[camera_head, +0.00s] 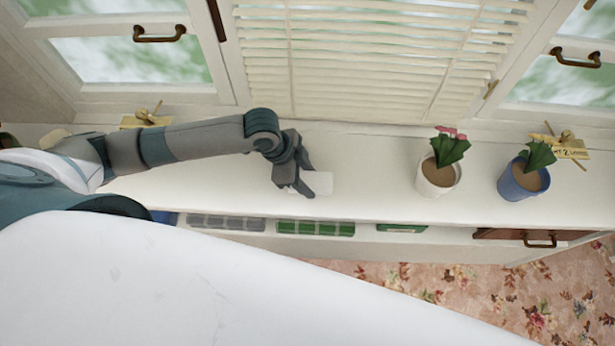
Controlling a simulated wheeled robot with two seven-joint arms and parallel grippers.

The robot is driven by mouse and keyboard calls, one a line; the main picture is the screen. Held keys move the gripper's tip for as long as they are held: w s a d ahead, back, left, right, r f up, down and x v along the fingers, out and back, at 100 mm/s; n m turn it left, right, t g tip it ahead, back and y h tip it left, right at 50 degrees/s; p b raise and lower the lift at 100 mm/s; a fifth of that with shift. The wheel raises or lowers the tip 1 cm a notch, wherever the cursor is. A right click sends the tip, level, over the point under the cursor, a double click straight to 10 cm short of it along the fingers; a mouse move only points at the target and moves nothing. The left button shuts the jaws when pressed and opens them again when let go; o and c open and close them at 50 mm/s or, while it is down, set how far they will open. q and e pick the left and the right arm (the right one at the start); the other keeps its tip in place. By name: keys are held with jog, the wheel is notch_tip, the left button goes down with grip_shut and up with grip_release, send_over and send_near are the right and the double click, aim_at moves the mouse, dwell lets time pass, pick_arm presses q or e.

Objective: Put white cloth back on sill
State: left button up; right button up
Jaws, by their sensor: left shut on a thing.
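My left gripper (304,178) is at the end of my left arm, which reaches in from the left over the white sill (375,198). It is shut on the white cloth (319,183), a small pale piece at its fingertips. The cloth shows low over the sill, near the middle of its length. I cannot tell whether it touches the surface. Part of the cloth is hidden by the fingers. My right gripper is not in view.
A white pot (436,179) and a blue pot (519,183), both with plants, stand on the sill to the right. White blinds (370,60) hang behind. Books (315,228) lie on a shelf below the front edge. The sill between cloth and white pot is clear.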

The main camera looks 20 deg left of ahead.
pick_arm(q)
jog(key=shift+f, duration=0.1)
jog(key=o, duration=1)
jog(key=b+v, duration=0.2)
jog(key=v, duration=1)
jog(key=shift+s, duration=0.15)
